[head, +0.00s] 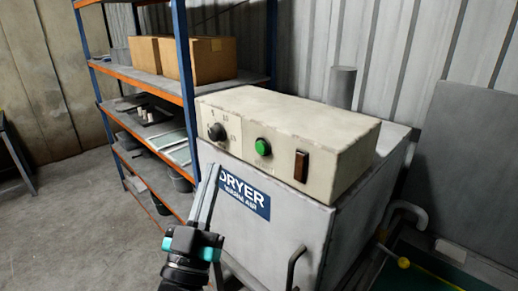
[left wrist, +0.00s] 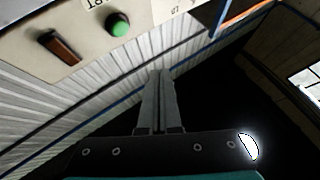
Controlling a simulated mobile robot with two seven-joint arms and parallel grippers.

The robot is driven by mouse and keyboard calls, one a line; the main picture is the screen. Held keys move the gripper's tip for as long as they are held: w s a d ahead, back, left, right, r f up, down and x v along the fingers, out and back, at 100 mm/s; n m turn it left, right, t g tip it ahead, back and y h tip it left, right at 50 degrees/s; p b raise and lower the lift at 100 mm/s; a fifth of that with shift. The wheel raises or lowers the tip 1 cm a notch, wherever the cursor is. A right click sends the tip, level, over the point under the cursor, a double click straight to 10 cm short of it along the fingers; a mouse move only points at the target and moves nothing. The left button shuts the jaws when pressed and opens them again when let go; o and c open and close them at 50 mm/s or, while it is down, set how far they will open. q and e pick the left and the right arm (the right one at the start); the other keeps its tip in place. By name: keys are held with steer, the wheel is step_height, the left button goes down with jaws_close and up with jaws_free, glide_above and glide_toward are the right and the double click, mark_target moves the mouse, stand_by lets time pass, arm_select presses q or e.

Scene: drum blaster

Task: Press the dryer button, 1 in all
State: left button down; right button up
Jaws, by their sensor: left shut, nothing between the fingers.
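The dryer (head: 262,235) is a grey cabinet with a blue "DRYER" label, and a cream control box (head: 290,130) sits on top. The green round button (head: 263,147) is on the front of the box, between a black dial (head: 217,132) and a brown rocker switch (head: 301,166). The button also shows at the top of the left wrist view (left wrist: 118,24). My left gripper (head: 212,172) is in front of the dryer, below and left of the button, its fingers together and empty. It appears apart from the button. My right gripper is not in view.
A blue and orange shelf rack (head: 180,85) with cardboard boxes (head: 198,60) stands left of and behind the dryer. A dark handle (head: 294,268) sticks out from the dryer's front. A pipe (head: 408,210) is at the right. Floor at the left is open.

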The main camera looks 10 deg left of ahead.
mark_target(261, 148)
arm_select(q)
steer(key=w+d+b, duration=0.1)
steer(key=w+d, duration=0.3)
steer(key=w, duration=0.2)
steer(key=shift+w, duration=0.3)
stand_by(1.8)
steer(key=shift+w+d, duration=0.15)
steer(key=shift+w, duration=0.25)
